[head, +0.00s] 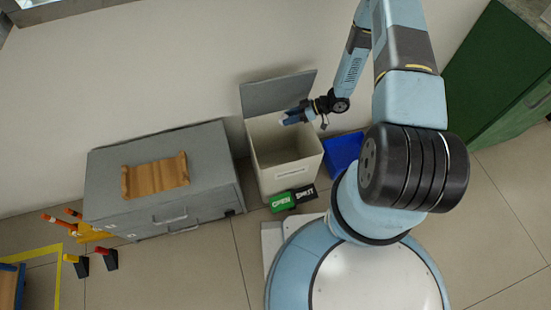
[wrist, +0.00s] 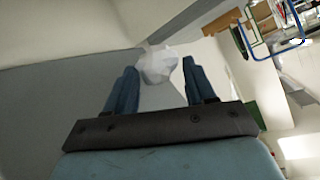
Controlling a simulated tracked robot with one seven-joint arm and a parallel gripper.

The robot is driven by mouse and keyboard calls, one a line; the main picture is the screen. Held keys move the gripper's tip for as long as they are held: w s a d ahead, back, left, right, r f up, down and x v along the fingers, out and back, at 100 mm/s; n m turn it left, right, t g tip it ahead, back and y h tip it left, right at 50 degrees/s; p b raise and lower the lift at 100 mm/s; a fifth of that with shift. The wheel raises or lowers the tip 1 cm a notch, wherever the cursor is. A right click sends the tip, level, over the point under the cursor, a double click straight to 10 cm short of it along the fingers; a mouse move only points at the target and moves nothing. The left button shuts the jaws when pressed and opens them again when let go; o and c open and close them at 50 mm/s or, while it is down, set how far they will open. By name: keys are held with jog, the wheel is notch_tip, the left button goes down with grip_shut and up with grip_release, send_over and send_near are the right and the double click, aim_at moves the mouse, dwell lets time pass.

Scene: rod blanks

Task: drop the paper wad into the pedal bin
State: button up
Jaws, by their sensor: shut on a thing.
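The pedal bin (head: 270,179) is a pale square box against the wall, with its grey lid (head: 278,93) raised and its inside showing. Green and black pedals marked OPEN and SHUT are at its foot. My gripper (head: 289,119) is over the back part of the bin's opening, in front of the raised lid. In the wrist view, a crumpled white paper wad (wrist: 158,64) sits between the tips of my gripper's two blue fingers (wrist: 156,78). In the head view the wad shows only as a small pale spot at the fingertips.
A grey drawer cabinet (head: 210,165) with a brown tray (head: 140,179) on top stands left of the bin. A blue container (head: 341,152) is close on the bin's right. A green cabinet (head: 490,75) stands at far right.

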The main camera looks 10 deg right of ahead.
notch_tip(320, 180, down, 7)
jog(key=n+g, duration=0.1)
jog(key=shift+s+d, duration=0.15)
dwell(0.5)
jog(key=shift+f, duration=0.1)
jog(key=o, duration=1.1)
jog(key=shift+d, duration=0.15)
jog(key=v, duration=1.3)
jog(key=shift+d, duration=0.2)
